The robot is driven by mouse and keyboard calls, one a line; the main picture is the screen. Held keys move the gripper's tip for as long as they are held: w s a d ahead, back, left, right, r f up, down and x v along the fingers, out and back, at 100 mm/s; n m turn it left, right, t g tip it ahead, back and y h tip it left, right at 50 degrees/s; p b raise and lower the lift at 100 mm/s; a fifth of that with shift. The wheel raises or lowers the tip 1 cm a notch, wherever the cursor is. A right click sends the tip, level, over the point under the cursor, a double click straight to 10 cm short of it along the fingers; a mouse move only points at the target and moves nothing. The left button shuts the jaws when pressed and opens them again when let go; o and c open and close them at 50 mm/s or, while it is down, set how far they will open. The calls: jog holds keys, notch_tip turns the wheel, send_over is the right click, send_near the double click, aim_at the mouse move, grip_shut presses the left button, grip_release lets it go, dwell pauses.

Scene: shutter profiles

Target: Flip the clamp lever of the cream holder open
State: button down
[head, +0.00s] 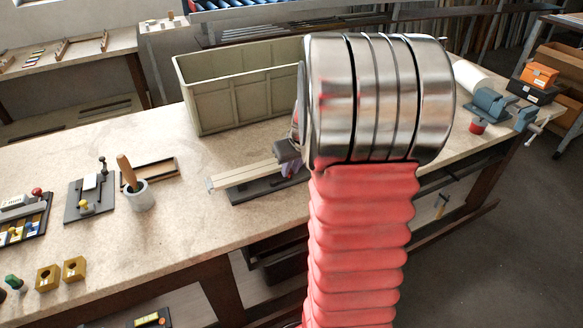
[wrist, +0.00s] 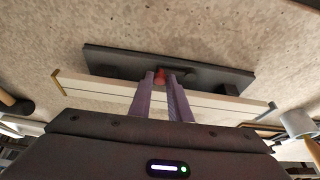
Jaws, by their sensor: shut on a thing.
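A long cream profile (head: 243,174) lies along a dark base plate (head: 262,190) on the bench, left of my arm in the head view. In the wrist view the cream profile (wrist: 100,92) crosses in front of the dark base plate (wrist: 215,78). A small red knob (wrist: 160,75), apparently the clamp lever's end, sits between the fingertips of my gripper (wrist: 161,85). The gripper is shut on it. The fingers hide most of the lever, so I cannot tell its angle. In the head view my arm hides the right end of the holder and most of the gripper.
A large pale green bin (head: 225,95) stands behind the holder. A grey cup (head: 139,197) with a wooden handle and a dark fixture (head: 88,200) with a yellow knob stand to the left. A blue vise (head: 492,103) is at the far right.

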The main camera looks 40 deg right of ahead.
jog(key=shift+s+m, duration=0.1)
jog(key=shift+m, duration=0.2)
jog(key=shift+s+a+m+h, duration=0.35)
jog(key=shift+m+h, duration=0.05)
jog(key=shift+m, duration=0.45)
jog(key=shift+s+a+m+h, duration=0.3)
jog(key=shift+m+h, duration=0.1)
jog(key=shift+m, duration=0.45)
jog(key=shift+s+a+m+g+h, duration=0.2)
jog(key=shift+a+m+g, duration=0.1)
jog(key=shift+m, duration=0.45)
jog(key=shift+s+a+m+g+h, duration=0.2)
jog(key=shift+a+m+g, duration=0.1)
jog(key=shift+m, duration=0.45)
jog(key=shift+s+a+m+g+h, duration=0.15)
jog(key=shift+a+m+g, duration=0.2)
jog(key=shift+m, duration=0.4)
jog(key=shift+a+m+g+h, duration=0.15)
jog(key=shift+a+m, duration=0.25)
jog(key=shift+m, duration=0.35)
jog(key=shift+a+m+g, duration=0.4)
jog(key=shift+a+m, duration=0.05)
jog(key=shift+m, duration=0.45)
jog(key=shift+a+m+g, duration=0.4)
jog(key=shift+m, duration=0.5)
jog(key=c, duration=1.7)
grip_release()
jog(key=shift+o, duration=0.2)
